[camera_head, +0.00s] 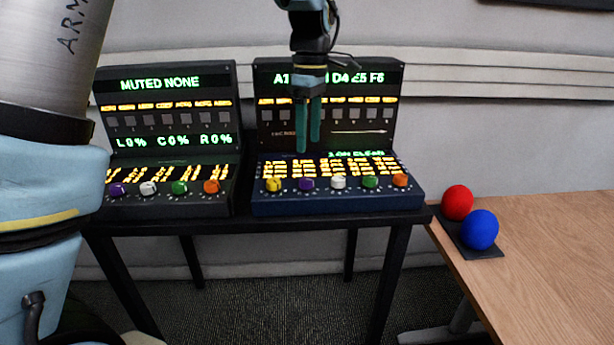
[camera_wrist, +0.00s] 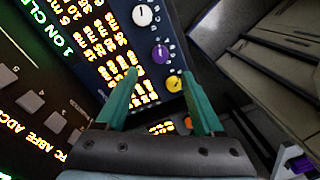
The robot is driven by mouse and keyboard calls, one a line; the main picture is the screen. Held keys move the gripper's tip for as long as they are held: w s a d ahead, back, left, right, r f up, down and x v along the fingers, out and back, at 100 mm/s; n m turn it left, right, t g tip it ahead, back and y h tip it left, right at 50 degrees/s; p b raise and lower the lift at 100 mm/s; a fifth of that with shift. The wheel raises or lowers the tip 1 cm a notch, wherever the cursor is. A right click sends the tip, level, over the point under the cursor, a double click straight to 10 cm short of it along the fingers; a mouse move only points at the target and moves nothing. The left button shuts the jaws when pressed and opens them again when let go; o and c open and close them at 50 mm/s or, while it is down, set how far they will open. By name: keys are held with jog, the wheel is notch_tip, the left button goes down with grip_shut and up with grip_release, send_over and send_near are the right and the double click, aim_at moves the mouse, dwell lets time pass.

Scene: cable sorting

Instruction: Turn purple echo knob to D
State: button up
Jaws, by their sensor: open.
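The right console has a purple knob (camera_head: 306,184) between a yellow knob (camera_head: 273,184) and a white knob (camera_head: 338,182). The purple knob also shows in the wrist view (camera_wrist: 161,54), just beyond the fingertips. The left console has another purple knob (camera_head: 117,189) at its left end. I cannot read an echo label or the letters around the knobs. My gripper (camera_head: 308,146) hangs fingers down in front of the right console, above its purple knob. In the wrist view my gripper (camera_wrist: 160,78) has its two green fingers apart, with nothing held between them.
The right console (camera_head: 400,125) and left console (camera_head: 236,120) stand on a black table (camera_head: 330,222). Green (camera_head: 370,182) and orange (camera_head: 400,180) knobs continue the right row. A wooden desk (camera_head: 560,250) holds a red ball (camera_head: 457,202) and blue ball (camera_head: 480,229).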

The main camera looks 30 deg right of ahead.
aim_at(307, 179)
jog(key=f, duration=0.6)
jog(key=f+p, duration=0.1)
jog(key=f, duration=0.2)
jog(key=shift+s+a+f, duration=0.2)
jog(key=shift+a, duration=0.1)
grip_shut()
